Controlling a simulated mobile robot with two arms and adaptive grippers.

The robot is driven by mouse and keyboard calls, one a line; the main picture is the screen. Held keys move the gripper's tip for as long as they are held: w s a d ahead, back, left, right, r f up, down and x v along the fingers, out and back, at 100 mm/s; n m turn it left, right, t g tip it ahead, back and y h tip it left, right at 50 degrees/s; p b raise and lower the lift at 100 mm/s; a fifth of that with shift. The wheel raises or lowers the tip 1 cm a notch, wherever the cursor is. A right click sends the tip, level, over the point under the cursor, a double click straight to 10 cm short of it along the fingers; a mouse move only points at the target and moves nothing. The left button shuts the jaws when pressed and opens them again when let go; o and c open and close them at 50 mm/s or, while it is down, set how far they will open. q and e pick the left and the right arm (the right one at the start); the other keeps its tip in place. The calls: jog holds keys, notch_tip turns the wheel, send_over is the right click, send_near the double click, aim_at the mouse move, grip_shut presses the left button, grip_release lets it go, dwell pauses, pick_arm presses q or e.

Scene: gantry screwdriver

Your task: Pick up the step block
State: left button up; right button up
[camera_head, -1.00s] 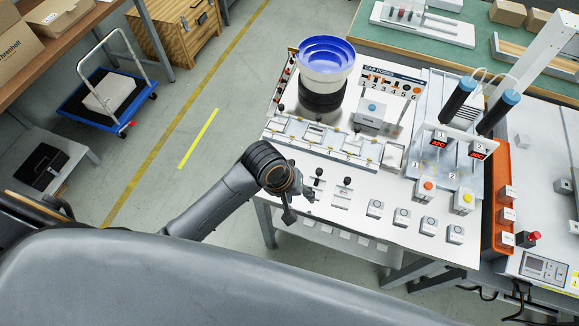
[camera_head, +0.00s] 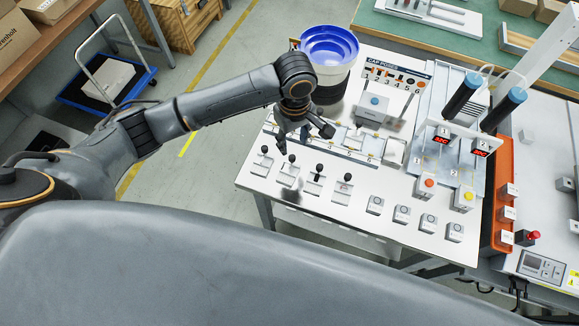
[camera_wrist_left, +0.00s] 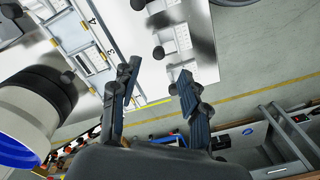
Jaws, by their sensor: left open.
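Several small pale blocks with black ball knobs stand in a row near the table's front left; one (camera_head: 288,176) lies just below my left gripper in the head view. Two knobbed blocks (camera_wrist_left: 177,38) also show ahead of the fingers in the left wrist view. I cannot tell for sure which is the step block. My left gripper (camera_head: 303,140) hangs over the table between this row and the numbered fixture strip. Its fingers are apart and empty in the left wrist view (camera_wrist_left: 157,76). My right gripper is not in view.
A blue-topped bowl feeder (camera_head: 328,52) stands behind the gripper. The fixture strip (camera_head: 350,155) runs beside it. Small button boxes (camera_head: 401,214) line the front edge. Two black-and-blue screwdrivers (camera_head: 462,95) stand upright at the right. Open floor lies left of the table.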

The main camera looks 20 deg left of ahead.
aim_at(292, 157)
pick_arm(q)
notch_tip(292, 157, down, 9)
jog(key=shift+w+a+f+p, duration=0.1)
jog(key=shift+a+f+p, duration=0.05)
jog(key=shift+p, duration=0.3)
jog(key=shift+c, duration=0.2)
grip_shut()
